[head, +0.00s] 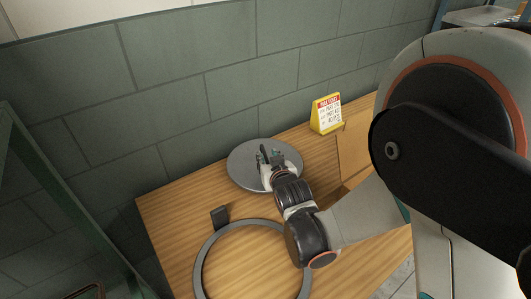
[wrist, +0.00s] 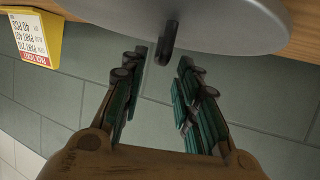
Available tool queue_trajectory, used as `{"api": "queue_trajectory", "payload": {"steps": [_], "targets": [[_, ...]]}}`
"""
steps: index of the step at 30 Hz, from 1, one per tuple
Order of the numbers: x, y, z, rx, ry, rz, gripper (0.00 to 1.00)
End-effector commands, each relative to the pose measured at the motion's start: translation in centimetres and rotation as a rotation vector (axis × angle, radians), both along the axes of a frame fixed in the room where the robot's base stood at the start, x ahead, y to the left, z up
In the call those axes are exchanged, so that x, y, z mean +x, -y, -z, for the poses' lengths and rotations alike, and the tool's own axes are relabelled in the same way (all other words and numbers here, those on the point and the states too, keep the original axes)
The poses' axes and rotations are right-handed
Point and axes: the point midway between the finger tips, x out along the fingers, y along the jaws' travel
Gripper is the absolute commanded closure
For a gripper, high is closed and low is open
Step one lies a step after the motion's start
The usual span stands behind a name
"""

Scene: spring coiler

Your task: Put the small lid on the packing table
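A round grey lid (head: 240,164) lies flat on the wooden table (head: 180,200) near the wall in the head view. The lid also fills the top of the wrist view (wrist: 230,20), with a dark upright handle (wrist: 166,42) on it. My gripper (head: 270,157) is over the lid in the head view and hides part of it. In the wrist view my gripper (wrist: 159,68) is open, with the handle just beyond and between its fingertips. Gaps show on both sides of the handle. Nothing is held.
A yellow sign (head: 326,115) stands at the table's back edge, right of the lid. A brown box-like panel (head: 353,148) is beside it. A large grey ring (head: 203,262) and a small black block (head: 219,217) are at the front. A wall runs behind.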

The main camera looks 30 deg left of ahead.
Motion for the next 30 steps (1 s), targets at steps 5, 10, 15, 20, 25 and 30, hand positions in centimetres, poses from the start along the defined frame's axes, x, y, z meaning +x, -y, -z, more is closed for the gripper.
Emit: {"api": "queue_trajectory", "payload": {"steps": [5,10,15,20,25,30], "targets": [[-2.5,2.1,-1.6,-0.001,0.001,0.000,0.71],[-3.9,3.3,-2.2,0.000,0.000,0.000,0.71],[-4.5,3.8,-2.4,0.000,0.000,0.000,0.71],[-4.5,3.8,-2.4,0.000,0.000,0.000,0.71],[-4.2,3.9,-2.6,-0.004,0.001,0.004,0.71],[0.0,5.5,-5.3,-0.062,0.007,0.057,0.71]]}}
